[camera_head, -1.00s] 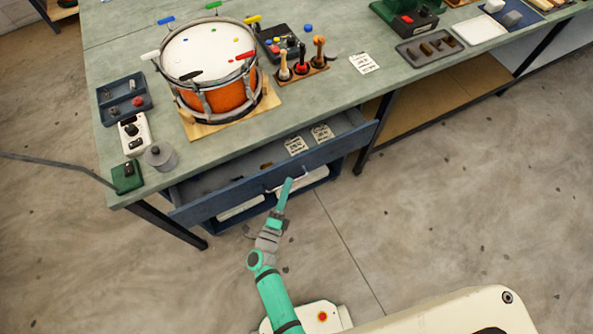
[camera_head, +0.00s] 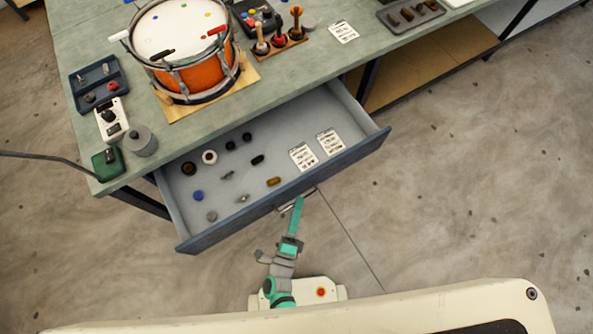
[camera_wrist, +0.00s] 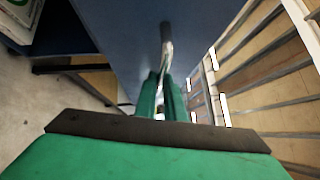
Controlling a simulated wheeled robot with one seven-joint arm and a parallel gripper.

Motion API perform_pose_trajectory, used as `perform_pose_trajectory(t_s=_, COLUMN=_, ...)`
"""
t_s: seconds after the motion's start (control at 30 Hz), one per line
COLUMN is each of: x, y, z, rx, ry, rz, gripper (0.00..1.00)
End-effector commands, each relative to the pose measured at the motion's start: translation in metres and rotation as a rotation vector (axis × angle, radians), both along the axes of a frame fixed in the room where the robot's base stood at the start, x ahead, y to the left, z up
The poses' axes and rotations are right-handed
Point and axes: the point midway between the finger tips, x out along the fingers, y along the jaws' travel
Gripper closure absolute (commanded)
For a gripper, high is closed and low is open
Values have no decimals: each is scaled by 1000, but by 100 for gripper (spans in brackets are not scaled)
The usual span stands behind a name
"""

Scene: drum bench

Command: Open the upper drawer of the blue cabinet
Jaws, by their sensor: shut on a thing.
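The blue cabinet's upper drawer (camera_head: 290,195) is pulled well out from under the bench in the head view, and its grey inside shows. Its bar handle (camera_head: 296,201) is at the middle of the front. My gripper (camera_head: 299,201) is at this handle, with its green fingers shut on it. In the wrist view the green fingers of my gripper (camera_wrist: 162,88) close around the metal handle (camera_wrist: 167,45), and the blue drawer front (camera_wrist: 120,35) fills the upper middle. The cabinet below the drawer is hidden in the head view.
An orange drum (camera_head: 203,78) stands on the green bench top (camera_head: 285,75). Floor (camera_head: 440,200) to the right is clear.

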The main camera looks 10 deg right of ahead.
Motion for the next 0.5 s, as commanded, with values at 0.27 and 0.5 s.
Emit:
perform_pose_trajectory(t_s=0.27, x=-1, y=1, z=-1, rx=0, ry=2, rz=3, gripper=100)
perform_pose_trajectory(t_s=0.5, x=-1, y=0, z=0, rx=0, ry=1, rz=1, gripper=72)
